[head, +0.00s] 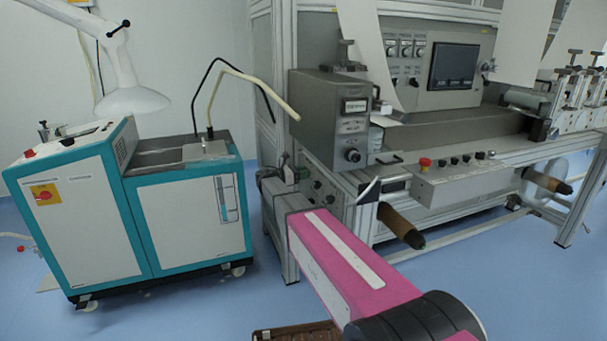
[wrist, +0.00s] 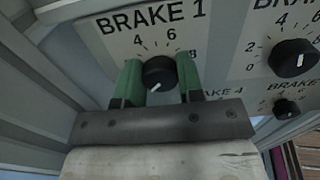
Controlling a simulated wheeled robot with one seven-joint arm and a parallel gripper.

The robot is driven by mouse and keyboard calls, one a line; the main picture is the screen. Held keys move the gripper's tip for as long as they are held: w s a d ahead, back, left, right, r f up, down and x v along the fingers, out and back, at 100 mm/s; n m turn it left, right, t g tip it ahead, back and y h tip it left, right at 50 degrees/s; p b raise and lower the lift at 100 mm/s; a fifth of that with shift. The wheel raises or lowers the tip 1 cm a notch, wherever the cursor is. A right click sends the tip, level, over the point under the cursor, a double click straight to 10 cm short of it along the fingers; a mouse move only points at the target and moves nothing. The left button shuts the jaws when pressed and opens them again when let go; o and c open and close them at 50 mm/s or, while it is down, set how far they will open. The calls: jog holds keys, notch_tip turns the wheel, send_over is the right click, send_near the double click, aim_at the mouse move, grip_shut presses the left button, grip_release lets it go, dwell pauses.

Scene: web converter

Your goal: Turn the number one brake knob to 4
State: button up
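In the wrist view, the black brake knob (wrist: 159,73) sits under the label "BRAKE 1" on a light panel. Numbers 4, 6 and 8 show around it; the lower numbers at its left are hidden. A white mark on the knob lies near its lower edge. My gripper (wrist: 160,80) has its two green fingers on either side of the knob, spread apart. Whether they touch it is hard to tell. In the head view, my pink arm reaches toward the small panel at the machine's lower left; the knob cannot be made out there.
A second large knob (wrist: 295,58) is at the right, with a smaller knob (wrist: 286,107) below it. In the head view, a teal and white cabinet (head: 200,215) stands left of the machine. A control box (head: 460,180) juts out at the right.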

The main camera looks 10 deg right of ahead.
jog(key=shift+c, duration=1.4)
jog(key=m, duration=2.1)
jog(key=shift+s+f, duration=0.2)
jog(key=shift+f, duration=0.05)
jog(key=shift+m, duration=0.3)
jog(key=o, duration=0.9)
